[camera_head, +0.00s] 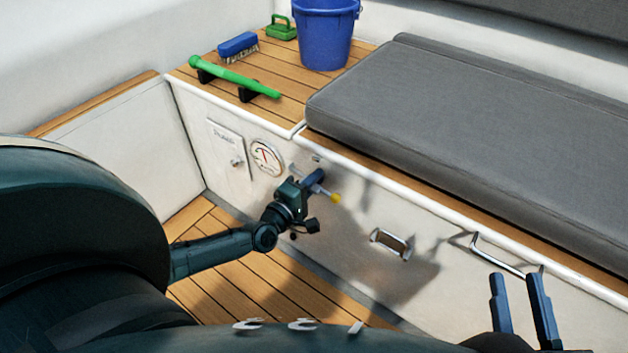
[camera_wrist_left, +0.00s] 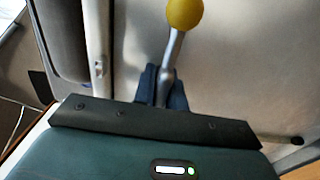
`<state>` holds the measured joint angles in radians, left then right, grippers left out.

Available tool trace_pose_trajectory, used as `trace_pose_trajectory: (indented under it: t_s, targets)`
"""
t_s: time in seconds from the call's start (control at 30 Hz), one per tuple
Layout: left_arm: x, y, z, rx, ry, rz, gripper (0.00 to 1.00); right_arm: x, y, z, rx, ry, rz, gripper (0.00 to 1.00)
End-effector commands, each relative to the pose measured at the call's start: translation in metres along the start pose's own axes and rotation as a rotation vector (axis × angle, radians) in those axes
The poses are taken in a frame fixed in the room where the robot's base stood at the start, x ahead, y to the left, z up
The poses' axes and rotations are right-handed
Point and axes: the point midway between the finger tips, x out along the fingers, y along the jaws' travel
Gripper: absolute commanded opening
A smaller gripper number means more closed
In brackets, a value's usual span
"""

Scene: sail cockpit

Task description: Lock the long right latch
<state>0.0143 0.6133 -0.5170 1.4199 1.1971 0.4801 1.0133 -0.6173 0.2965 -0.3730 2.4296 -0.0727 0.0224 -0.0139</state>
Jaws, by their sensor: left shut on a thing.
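The long latch is a slim silver lever with a yellow ball knob (camera_head: 334,197) on the white bench front. In the left wrist view its silver shaft (camera_wrist_left: 175,50) runs down from the yellow ball (camera_wrist_left: 185,13) between my fingers. My left gripper (camera_head: 316,181) is shut on this shaft, below the ball; it also shows in the left wrist view (camera_wrist_left: 164,88). The latch's base is mostly hidden by the gripper. My right gripper (camera_head: 522,298) is at the lower right, fingers apart and empty, away from the latch.
A round gauge (camera_head: 266,157) and a small white door (camera_head: 230,148) are left of the latch. A metal handle (camera_head: 390,243) and a long rail (camera_head: 497,255) are to its right. Above are a grey cushion (camera_head: 450,120), green handle (camera_head: 235,76), brush (camera_head: 238,45) and blue bucket (camera_head: 325,35).

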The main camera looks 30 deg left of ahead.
Motion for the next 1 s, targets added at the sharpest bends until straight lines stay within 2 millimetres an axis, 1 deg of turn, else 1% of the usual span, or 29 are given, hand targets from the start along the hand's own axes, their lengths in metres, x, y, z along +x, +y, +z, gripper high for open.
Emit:
trace_pose_trajectory:
  t_s: [0.43,0.63,0.83,1.0]
  targets:
    - [-0.0003,0.0,-0.0002,0.002,0.0,0.0,0.0,0.0001,0.0001,-0.0002,-0.002,0.001,-0.001,0.3]
    - [-0.0002,0.0009,-0.0004,0.036,0.001,-0.001,0.0,0.0007,0.0005,-0.002,-0.007,-0.001,0.0,0.3]
    - [-0.0004,0.0015,-0.0002,0.139,0.001,-0.002,0.0,0.0016,0.0017,-0.0053,-0.028,-0.004,0.0,0.3]
    - [-0.0003,0.0022,-0.0003,0.28,0.002,-0.002,0.0,0.0009,0.0034,-0.0084,-0.049,-0.01,0.003,0.3]
